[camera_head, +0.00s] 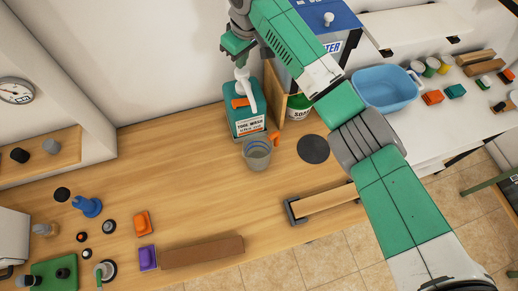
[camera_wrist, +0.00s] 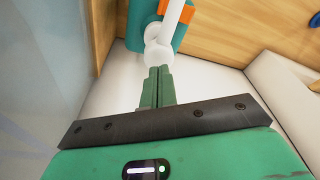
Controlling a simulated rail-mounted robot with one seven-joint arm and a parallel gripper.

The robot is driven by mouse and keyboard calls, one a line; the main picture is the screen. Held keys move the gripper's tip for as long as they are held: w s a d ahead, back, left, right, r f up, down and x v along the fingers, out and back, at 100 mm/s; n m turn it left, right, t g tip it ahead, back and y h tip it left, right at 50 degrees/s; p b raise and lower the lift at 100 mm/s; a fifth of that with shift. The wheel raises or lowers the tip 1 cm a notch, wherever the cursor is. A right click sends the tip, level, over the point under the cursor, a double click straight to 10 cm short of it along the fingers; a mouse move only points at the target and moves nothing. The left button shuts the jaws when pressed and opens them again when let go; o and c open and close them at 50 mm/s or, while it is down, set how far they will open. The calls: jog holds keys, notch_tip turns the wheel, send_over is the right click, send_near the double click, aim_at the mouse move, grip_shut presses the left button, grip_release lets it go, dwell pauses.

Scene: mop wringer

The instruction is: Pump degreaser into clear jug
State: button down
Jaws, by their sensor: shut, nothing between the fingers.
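A teal pump bottle (camera_head: 246,119) stands on the wooden counter, labelled "TOOL WASH" with smaller text I cannot read clearly. It has an orange part and a white pump head (camera_head: 243,83) with a spout pointing down toward the front. A clear grey jug (camera_head: 257,152) stands just in front of the bottle, below the spout; I cannot tell its contents. My gripper (camera_head: 241,61) is shut and empty, with its fingertips at the top of the pump. In the wrist view the closed fingers (camera_wrist: 158,78) meet the white pump head (camera_wrist: 158,52); contact is not certain.
A wooden panel (camera_head: 273,94) and a white-green "SOAP" container (camera_head: 299,107) stand right of the bottle. A dark round disc (camera_head: 313,149) lies right of the jug. A blue basin (camera_head: 385,88) sits farther right.

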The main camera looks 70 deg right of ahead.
aim_at(242, 71)
jog(key=shift+f, duration=1.7)
notch_tip(242, 71, up, 4)
jog(key=p, duration=0.3)
jog(key=shift+f, duration=0.2)
jog(key=shift+f, duration=0.2)
jog(key=shift+f, duration=1.6)
jog(key=shift+r, duration=0.1)
